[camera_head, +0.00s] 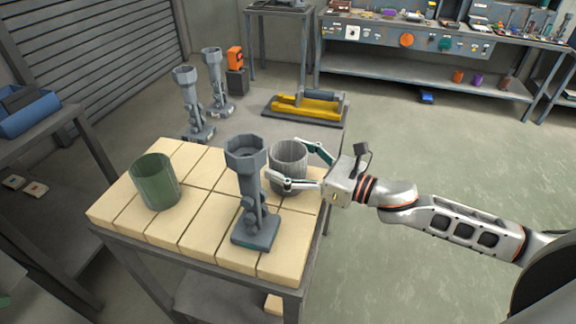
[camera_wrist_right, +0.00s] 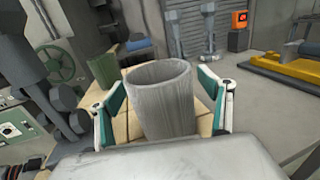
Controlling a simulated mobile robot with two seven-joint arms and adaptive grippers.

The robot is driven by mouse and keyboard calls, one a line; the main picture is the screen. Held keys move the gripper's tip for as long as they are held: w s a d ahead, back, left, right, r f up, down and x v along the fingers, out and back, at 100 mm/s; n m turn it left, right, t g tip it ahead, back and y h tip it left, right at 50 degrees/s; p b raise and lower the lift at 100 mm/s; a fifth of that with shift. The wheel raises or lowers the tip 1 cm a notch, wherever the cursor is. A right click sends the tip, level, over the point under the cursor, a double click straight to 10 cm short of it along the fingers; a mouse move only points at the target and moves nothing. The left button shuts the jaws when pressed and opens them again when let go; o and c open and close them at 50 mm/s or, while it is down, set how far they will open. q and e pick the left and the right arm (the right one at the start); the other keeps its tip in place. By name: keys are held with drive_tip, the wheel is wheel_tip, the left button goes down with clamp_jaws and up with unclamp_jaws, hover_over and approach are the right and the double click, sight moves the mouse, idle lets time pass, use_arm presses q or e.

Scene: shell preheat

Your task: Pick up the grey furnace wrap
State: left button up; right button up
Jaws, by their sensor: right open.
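The grey furnace wrap (camera_head: 290,162) is an open-topped cylinder standing upright on the tiled table, near its right edge. It fills the middle of the right wrist view (camera_wrist_right: 163,100). My right gripper (camera_head: 297,168) reaches in from the right with its fingers spread, one on either side of the wrap. In the right wrist view my right gripper (camera_wrist_right: 165,112) shows a finger left and a finger right of the wrap; whether either touches it I cannot tell. My left gripper is not in view.
A grey metal stand (camera_head: 247,190) stands just left of the wrap, close to the near finger. A green cylinder (camera_head: 155,182) stands at the table's left. Two more grey stands (camera_head: 188,100) and a yellow tool (camera_head: 307,105) are behind. Floor at right is clear.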

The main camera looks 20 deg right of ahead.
drive_tip(key=c, duration=1.2)
drive_tip(key=shift+r, duration=0.15)
